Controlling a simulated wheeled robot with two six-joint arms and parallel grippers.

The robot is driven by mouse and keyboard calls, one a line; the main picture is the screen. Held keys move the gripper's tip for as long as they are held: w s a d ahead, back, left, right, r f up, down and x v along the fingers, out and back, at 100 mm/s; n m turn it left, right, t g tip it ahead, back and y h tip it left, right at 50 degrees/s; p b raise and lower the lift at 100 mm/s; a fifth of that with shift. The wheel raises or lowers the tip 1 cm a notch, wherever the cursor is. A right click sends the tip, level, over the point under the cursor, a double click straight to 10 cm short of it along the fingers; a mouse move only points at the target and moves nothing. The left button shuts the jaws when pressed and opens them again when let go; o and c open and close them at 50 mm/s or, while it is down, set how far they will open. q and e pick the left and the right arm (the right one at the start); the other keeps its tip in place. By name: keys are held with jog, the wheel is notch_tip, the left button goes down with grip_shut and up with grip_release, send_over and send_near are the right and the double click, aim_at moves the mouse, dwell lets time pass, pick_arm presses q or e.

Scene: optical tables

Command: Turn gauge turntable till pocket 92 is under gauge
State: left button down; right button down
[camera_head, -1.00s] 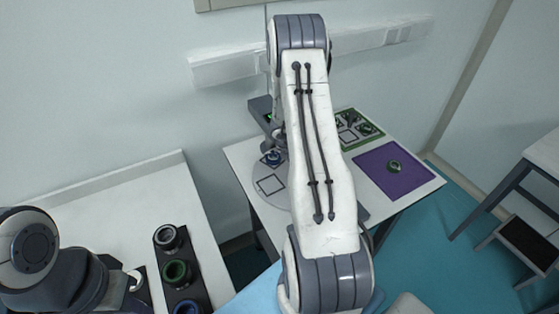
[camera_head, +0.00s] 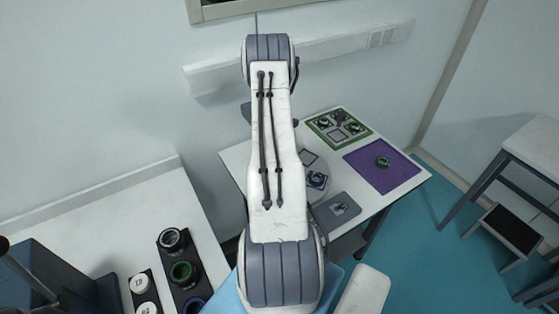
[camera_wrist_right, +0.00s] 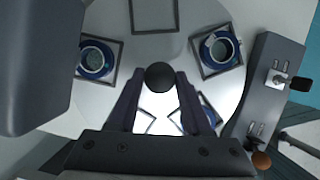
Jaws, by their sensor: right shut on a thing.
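The gauge turntable is a pale grey disc (camera_wrist_right: 185,25) with square-outlined pockets; in the head view its right part (camera_head: 308,160) shows beside my right arm. Blue-rimmed rings sit in pockets at left (camera_wrist_right: 95,60) and right (camera_wrist_right: 220,48) in the right wrist view; another is partly hidden behind a finger. An empty pocket shows at the top. My right gripper (camera_wrist_right: 160,85) is shut on the black round knob (camera_wrist_right: 160,75) at the disc's middle. A large dark grey block (camera_wrist_right: 40,60), perhaps the gauge, overhangs the left. Pocket numbers are not readable. My left gripper is out of view.
A grey fixture with a black-tipped lever (camera_wrist_right: 265,85) stands right of the disc. In the head view, a green-edged tray (camera_head: 338,127) and a purple mat (camera_head: 360,175) with a green ring lie right. Dark racks of rings (camera_head: 180,262) stand on the left table.

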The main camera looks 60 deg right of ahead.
jog(key=shift+d+r, duration=0.1)
jog(key=shift+d, duration=0.05)
dwell(0.3)
jog(key=shift+c, duration=1.7)
grip_release()
jog(key=b+v, duration=0.1)
jog(key=v, duration=0.9)
jog(key=shift+a+r, duration=0.15)
jog(key=shift+a, duration=0.05)
jog(key=shift+w, duration=0.1)
